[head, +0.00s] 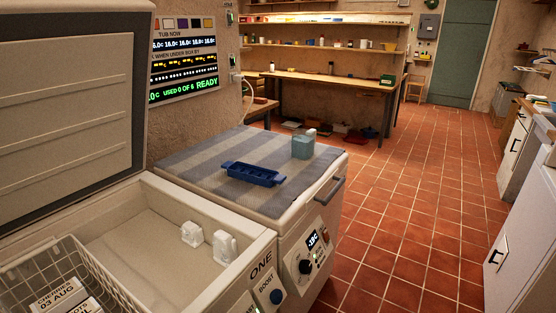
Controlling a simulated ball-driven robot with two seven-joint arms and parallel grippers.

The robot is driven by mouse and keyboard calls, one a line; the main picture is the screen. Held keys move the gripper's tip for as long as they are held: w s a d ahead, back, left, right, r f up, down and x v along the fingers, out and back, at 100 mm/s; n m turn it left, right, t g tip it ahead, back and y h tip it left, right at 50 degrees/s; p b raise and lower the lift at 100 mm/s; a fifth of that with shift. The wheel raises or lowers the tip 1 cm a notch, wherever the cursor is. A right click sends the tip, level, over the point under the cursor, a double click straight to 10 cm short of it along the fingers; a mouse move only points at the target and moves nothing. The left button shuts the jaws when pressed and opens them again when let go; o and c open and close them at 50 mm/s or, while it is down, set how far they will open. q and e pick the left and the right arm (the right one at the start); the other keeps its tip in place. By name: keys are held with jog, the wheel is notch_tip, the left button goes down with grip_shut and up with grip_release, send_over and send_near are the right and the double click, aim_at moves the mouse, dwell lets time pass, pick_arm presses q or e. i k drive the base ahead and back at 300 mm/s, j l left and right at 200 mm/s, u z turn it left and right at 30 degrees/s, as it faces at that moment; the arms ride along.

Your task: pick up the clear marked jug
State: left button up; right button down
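A small pale blue, see-through vessel (302,148) stands upright on the striped cloth, near the back right corner of the closed chest lid. It looks like the clear jug. A small whitish part shows at its upper right, and I cannot tell if this is its handle or another thing. Any markings on it are too small to make out. Nothing is touching it from my side. Neither of my grippers is in view.
A dark blue tray (253,174) with compartments lies on the striped cloth (200,170), left of the vessel. The open freezer (150,225) in front holds two small white objects (208,241) and a wire basket (45,285). Its raised lid (65,100) blocks the left. Tiled floor (420,220) is clear at right.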

aim_at(303, 140)
jog(key=u, duration=0.45)
jog(key=i+l+u, duration=0.15)
jog(key=l+u, duration=0.15)
jog(key=i+l+u, duration=0.1)
jog(key=l+u, duration=0.25)
jog(key=l, duration=0.15)
jog(key=l+u, duration=0.3)
jog(key=l, duration=0.1)
